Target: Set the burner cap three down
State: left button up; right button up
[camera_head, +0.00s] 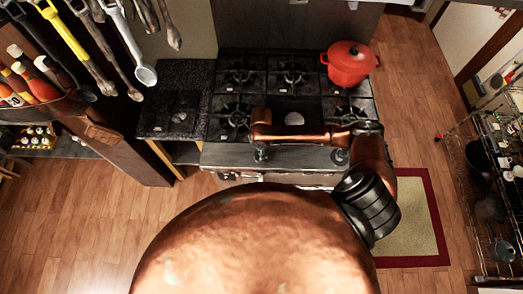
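The black stove (265,158) stands in the middle of the head view, with several burners under dark grates. A round grey disc (295,118) shows at the front middle burner. It looks paler than the other burners, and I cannot tell whether it is a loose cap or a bare burner. My copper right arm comes up from the right and bends left across the stove's front. No gripper fingers can be made out at its end. My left arm and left gripper are not in view.
A red lidded pot (349,64) sits on the back right burner. A dark speckled counter (196,76) adjoins the stove's left. Utensils hang at upper left, near a bottle shelf (75,105). A wire rack (480,205) stands at right. The wooden floor (80,225) is open at lower left.

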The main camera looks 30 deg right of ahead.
jog(key=shift+r, duration=0.1)
notch_tip(320, 180, up, 12)
jog(key=shift+r+b, duration=0.1)
jog(key=shift+b, duration=0.55)
jog(key=shift+a, duration=0.1)
